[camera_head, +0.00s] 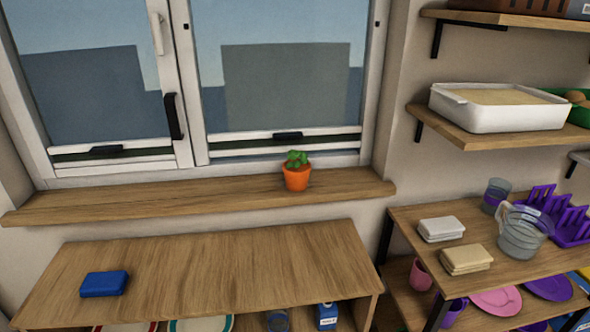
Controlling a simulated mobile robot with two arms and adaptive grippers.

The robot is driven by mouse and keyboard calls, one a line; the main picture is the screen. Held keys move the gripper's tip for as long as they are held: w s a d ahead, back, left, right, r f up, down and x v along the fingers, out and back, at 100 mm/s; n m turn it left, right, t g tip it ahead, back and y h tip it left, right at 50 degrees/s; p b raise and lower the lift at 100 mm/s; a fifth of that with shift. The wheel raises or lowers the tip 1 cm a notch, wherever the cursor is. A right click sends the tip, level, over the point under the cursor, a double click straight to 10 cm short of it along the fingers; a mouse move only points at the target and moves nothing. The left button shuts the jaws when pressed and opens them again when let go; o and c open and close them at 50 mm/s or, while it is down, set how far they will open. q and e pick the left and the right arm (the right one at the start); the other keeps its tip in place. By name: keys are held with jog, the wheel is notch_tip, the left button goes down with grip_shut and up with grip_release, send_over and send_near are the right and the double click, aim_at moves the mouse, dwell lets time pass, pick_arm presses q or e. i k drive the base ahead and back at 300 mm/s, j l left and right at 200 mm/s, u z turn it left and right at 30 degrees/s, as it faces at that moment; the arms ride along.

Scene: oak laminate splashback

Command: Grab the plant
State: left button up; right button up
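The plant (296,171) is a small green succulent in an orange pot. It stands upright on the wooden window sill (130,201), right of the sill's middle and in front of the window. Nothing covers it. Neither of my grippers shows in the head view.
Below the sill is a wooden cabinet top (210,265) with a folded blue cloth (104,284) and much free room. At right, a shelf unit holds folded cloths (466,260), a glass jug (521,232) and a purple rack (568,222). A wall shelf (470,137) carries a white dish (498,108).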

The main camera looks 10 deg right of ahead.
aim_at(296, 171)
jog(key=j+z, duration=0.6)
jog(key=z, duration=0.15)
jog(key=j+z, duration=0.4)
